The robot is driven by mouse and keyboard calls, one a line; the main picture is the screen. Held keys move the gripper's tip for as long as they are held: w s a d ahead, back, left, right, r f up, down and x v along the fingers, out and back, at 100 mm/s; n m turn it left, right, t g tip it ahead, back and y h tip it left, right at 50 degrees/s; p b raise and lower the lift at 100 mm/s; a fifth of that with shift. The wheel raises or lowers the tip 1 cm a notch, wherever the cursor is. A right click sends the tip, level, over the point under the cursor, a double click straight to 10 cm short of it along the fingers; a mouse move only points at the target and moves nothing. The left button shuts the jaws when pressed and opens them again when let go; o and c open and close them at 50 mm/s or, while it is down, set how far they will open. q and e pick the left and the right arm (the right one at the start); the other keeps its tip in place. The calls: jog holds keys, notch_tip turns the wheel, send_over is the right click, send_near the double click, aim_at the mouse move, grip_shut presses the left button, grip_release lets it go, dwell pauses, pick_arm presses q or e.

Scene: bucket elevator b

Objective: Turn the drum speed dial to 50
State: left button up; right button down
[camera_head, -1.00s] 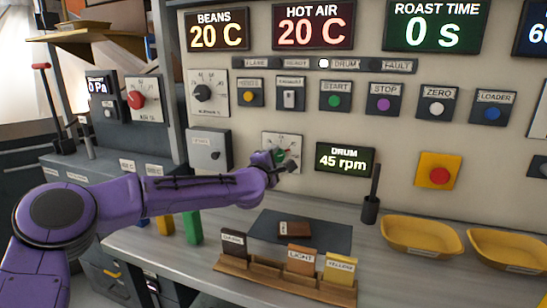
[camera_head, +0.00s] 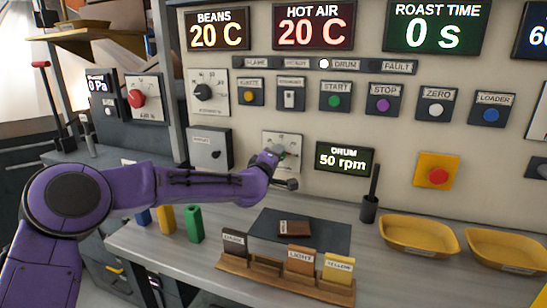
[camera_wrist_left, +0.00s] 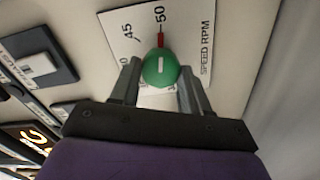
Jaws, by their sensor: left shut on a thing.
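The drum speed dial is a green knob (camera_wrist_left: 160,70) on a white scale plate (camera_wrist_left: 192,35). In the left wrist view its red pointer lines up with the 50 mark. My left gripper (camera_wrist_left: 158,88) is shut on the knob, with one finger on each side. In the head view my purple left arm reaches across to the dial plate (camera_head: 288,138), and the gripper (camera_head: 275,154) covers part of the knob. The drum display (camera_head: 343,160) reads 50 rpm. My right gripper is not in view.
Right of the dial are the drum display and a red button on a yellow plate (camera_head: 438,174). Below, the counter holds a rack of labelled cards (camera_head: 275,280), a dark mat (camera_head: 328,236), a black holder (camera_head: 369,210) and yellow trays (camera_head: 420,250).

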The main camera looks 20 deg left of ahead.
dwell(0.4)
pick_arm(q)
jog(key=o, duration=1.1)
jog(key=shift+c, duration=0.2)
jog(key=s+b, duration=0.2)
jog(key=s, duration=0.8)
jog(key=shift+s+a, duration=0.15)
jog(key=shift+s, duration=0.1)
